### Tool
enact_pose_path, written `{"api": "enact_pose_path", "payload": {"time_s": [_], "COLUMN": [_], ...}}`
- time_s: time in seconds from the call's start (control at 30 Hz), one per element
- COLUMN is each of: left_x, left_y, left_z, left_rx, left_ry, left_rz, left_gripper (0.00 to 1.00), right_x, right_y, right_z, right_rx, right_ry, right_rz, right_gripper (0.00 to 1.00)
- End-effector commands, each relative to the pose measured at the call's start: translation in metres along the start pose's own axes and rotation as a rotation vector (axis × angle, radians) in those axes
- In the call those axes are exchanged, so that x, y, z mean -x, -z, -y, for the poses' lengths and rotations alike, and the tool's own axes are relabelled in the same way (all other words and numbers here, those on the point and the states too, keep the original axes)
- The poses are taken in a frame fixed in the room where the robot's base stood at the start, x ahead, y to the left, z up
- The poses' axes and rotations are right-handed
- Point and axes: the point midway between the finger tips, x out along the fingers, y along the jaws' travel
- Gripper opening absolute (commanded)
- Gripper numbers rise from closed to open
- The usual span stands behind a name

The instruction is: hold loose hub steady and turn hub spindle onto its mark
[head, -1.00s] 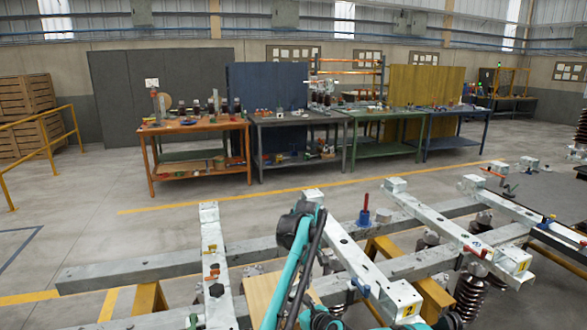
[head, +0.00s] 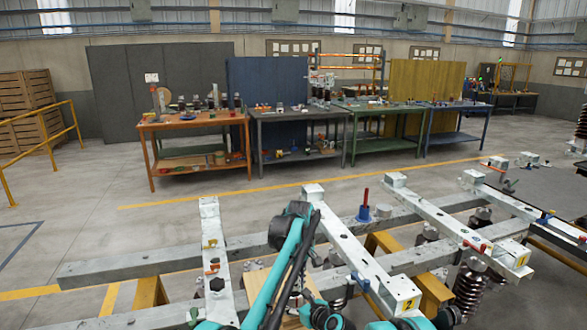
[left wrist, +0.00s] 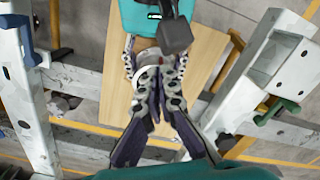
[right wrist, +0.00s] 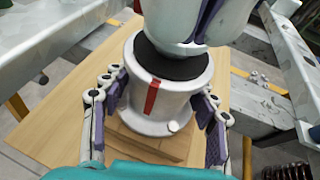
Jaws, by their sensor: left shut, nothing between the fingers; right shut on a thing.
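The hub (right wrist: 150,112) is a white, flanged round body with a red stripe on its side and a dark top face. It stands upright on a wooden block (right wrist: 150,144). My right gripper (right wrist: 163,100) is shut on the hub, one finger on each side. My left gripper (right wrist: 190,40) is over the hub's dark top, and its fingers hide the spindle. In the left wrist view my left gripper (left wrist: 155,95) has its fingers closed together with nothing between them. A white round part of the hub (left wrist: 147,80) shows behind them. No spindle mark can be made out. In the head view my arms hide the hub.
A wooden board (right wrist: 60,100) lies under the block, between grey metal beams (head: 160,262). A blue item with a red rod (head: 365,208) stands on the frame at right. Several workbenches (head: 300,113) stand far back, with open floor before them.

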Motion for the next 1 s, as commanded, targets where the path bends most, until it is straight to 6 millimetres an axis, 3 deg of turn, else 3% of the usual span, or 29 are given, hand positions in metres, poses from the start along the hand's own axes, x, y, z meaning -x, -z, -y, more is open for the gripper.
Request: {"api": "enact_pose_path", "payload": {"time_s": [1.0], "left_x": [-0.0025], "left_y": [0.006], "left_z": [-0.0028], "left_rx": [0.0], "left_ry": [0.0], "left_rz": [0.0], "left_gripper": [0.0], "right_x": [-0.0001], "right_y": [0.0001], "right_z": [0.0], "right_rx": [0.0], "right_ry": [0.0], "right_rz": [0.0], "right_gripper": [0.0]}}
